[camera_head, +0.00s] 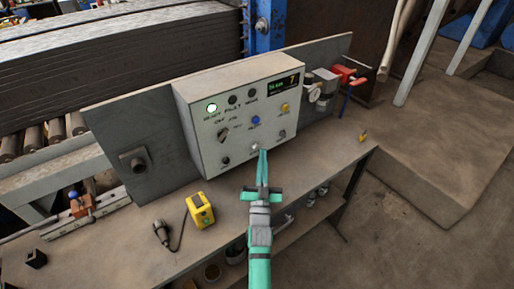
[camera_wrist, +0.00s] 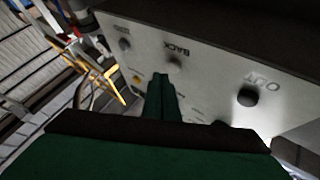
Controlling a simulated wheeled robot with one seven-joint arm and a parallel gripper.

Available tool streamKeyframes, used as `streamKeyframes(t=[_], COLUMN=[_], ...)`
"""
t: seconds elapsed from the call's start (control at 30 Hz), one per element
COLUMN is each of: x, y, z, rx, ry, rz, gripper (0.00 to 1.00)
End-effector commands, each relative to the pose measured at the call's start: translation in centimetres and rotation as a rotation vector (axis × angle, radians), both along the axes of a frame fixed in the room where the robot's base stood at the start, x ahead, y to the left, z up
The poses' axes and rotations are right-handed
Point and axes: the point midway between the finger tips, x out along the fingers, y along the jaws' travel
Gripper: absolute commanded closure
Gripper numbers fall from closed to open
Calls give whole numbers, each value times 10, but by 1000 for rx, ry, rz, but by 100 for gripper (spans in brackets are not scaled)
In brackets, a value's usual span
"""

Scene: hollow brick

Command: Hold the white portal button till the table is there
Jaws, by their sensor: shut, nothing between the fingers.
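A pale control box (camera_head: 240,115) stands on the bench with buttons, lamps and a small lit display. A whitish button (camera_head: 254,147) sits in the middle of its bottom row. My gripper (camera_head: 262,152) is shut and empty, its teal fingertips right at this button. I cannot tell whether they touch it. A dark button (camera_wrist: 247,97) near the word OUT is to the right. No portal label is readable.
A yellow device (camera_head: 200,210) and a dark cabled tool (camera_head: 162,235) lie on the bench (camera_head: 130,260). A gauge with red-handled fittings (camera_head: 325,85) is right of the box. A roller conveyor (camera_head: 40,140) runs behind at left. Open floor (camera_head: 440,230) lies at right.

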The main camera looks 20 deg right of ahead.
Motion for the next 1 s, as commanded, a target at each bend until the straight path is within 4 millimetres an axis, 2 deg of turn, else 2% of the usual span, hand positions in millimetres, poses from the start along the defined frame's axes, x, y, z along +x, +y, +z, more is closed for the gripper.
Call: streamKeyframes(t=[0.67,1.0], x=[0,8], y=[0,2], z=[0,0], rx=[0,-1], ry=[0,1], rz=[0,0], gripper=[100,100])
